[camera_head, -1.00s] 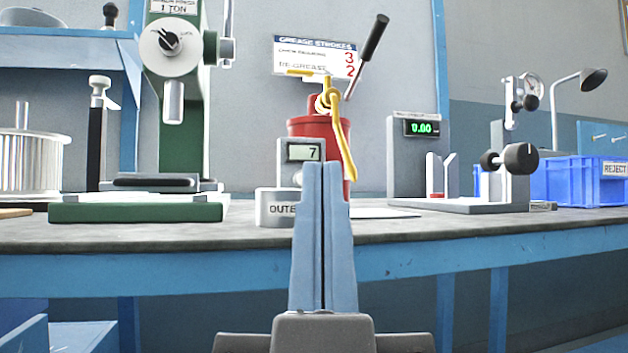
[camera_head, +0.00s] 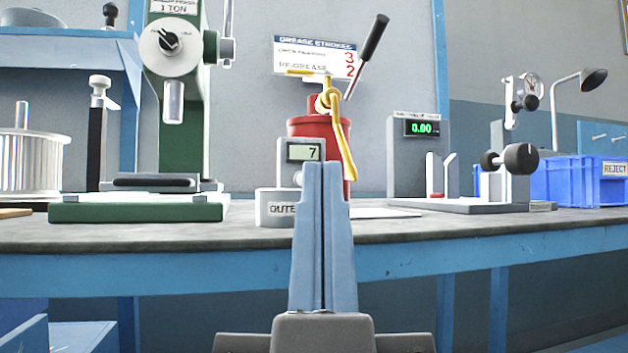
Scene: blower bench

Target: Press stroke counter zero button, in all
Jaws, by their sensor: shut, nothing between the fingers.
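The stroke counter (camera_head: 304,151) is a small grey box with a display reading 7. A small round part, possibly the button, shows just left of the fingertips. I cannot tell whether the tips touch the counter.
A green arbor press (camera_head: 172,110) stands left on the bench (camera_head: 420,232). A grey gauge with a 0.00 display (camera_head: 420,128) and a measuring fixture (camera_head: 515,160) stand right. A blue reject bin (camera_head: 570,180) is far right. A "grease strokes" sign (camera_head: 305,52) hangs behind.

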